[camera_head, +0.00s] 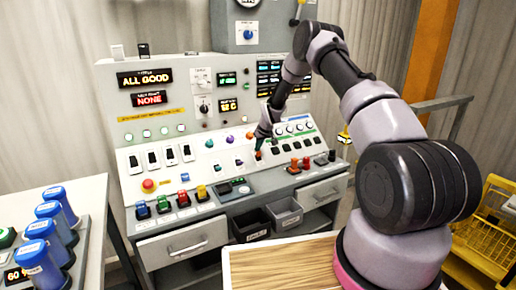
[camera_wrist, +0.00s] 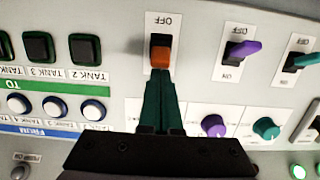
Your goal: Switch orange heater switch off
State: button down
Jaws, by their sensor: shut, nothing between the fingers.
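The orange heater switch (camera_wrist: 160,58) is in the upper middle of the wrist view, on a white plate. An upside-down OFF label is above it. Its orange part lies away from that label, with a dark part between. The label below is hidden by my fingers. My gripper (camera_wrist: 160,82) is shut and empty, its green fingertips right at the switch's lower edge; I cannot tell whether they touch. In the head view my gripper (camera_head: 261,141) points down at the sloped console, with the orange switch (camera_head: 258,155) just at its tip.
A purple switch (camera_wrist: 243,48) and a teal switch (camera_wrist: 304,60) are to the right in the wrist view. A purple knob (camera_wrist: 213,126) and a teal knob (camera_wrist: 266,128) sit close beside my fingers.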

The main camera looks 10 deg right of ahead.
aim_at(259, 153)
jog(key=shift+s+d, duration=0.1)
jog(key=shift+s, duration=0.15)
dwell(0.7)
jog(key=shift+s+d+f+t+y, duration=0.1)
jog(key=shift+s+t+y, duration=0.15)
jog(key=shift+t, duration=0.45)
jog(key=shift+s+d+t+y, duration=0.1)
jog(key=shift+s+t+y, duration=0.15)
jog(key=shift+t, duration=0.45)
jog(key=shift+s+d+f, duration=0.2)
jog(key=shift+s+f, duration=0.15)
jog(key=shift+s, duration=0.35)
jog(key=shift+s+d+r, duration=0.1)
jog(key=shift+s+d, duration=0.1)
jog(key=shift+s, duration=0.5)
jog(key=shift+s, duration=0.1)
